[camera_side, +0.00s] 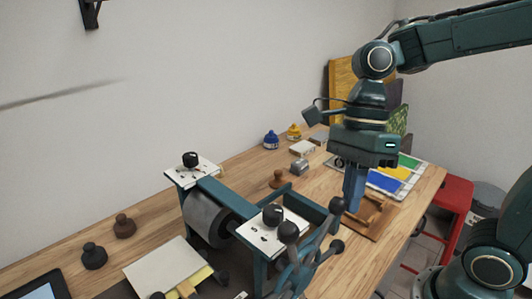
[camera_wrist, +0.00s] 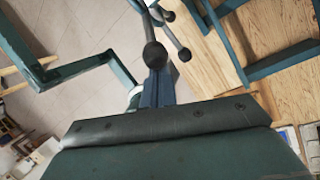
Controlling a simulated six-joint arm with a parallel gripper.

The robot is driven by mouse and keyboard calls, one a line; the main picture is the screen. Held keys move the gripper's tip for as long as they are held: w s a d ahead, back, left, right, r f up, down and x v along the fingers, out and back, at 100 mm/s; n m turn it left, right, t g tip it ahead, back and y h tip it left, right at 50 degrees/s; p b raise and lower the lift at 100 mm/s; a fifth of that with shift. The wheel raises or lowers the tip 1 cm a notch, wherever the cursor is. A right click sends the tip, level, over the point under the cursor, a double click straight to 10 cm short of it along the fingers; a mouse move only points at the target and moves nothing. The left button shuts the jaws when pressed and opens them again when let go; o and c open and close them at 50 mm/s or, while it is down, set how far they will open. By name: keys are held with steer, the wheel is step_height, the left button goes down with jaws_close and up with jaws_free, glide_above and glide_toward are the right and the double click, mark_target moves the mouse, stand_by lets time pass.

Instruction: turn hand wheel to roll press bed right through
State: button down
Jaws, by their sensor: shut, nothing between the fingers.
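The press has a teal frame (camera_side: 211,187), a grey roller (camera_side: 206,218) and two white top plates with black knobs. The hand wheel (camera_side: 300,262), with teal spokes ending in dark balls, stands on the press's near side, partly cut off by the lower edge. Its spokes and balls also show in the wrist view (camera_wrist: 155,55). A pale sheet (camera_side: 165,268) lies in front of the roller, seemingly on the bed, whose own surface is mostly hidden. My gripper (camera_side: 352,208) points down, shut and empty, close beside an upper ball; I cannot tell whether they touch. Its blue fingers show in the wrist view (camera_wrist: 157,88).
A wooden frame (camera_side: 374,218) and a colour print (camera_side: 395,178) lie on the wooden table right of the wheel. Ink bottles (camera_side: 271,140) and small tools stand behind. Dark-handled pieces (camera_side: 94,257) lie at left. A red stool (camera_side: 452,212) stands beyond the table edge.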

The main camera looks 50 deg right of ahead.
steer(key=shift+r, duration=0.2)
steer(key=w+d+r, duration=0.2)
steer(key=w+d, duration=0.1)
steer(key=d, duration=0.3)
steer(key=w+d+r, duration=0.2)
steer(key=w+d, duration=0.1)
steer(key=d, duration=0.3)
steer(key=shift+d+r, duration=0.15)
stand_by(0.6)
steer(key=s+a+n+t+h, duration=0.1)
steer(key=s+a+n+t, duration=0.4)
steer(key=n, duration=0.7)
steer(key=s+d+f+n+t+h, duration=0.2)
steer(key=s+d+n, duration=0.1)
steer(key=n, duration=0.8)
steer(key=shift+s+f+h, duration=0.3)
steer(key=shift+s+f, duration=0.1)
steer(key=shift+s, duration=0.5)
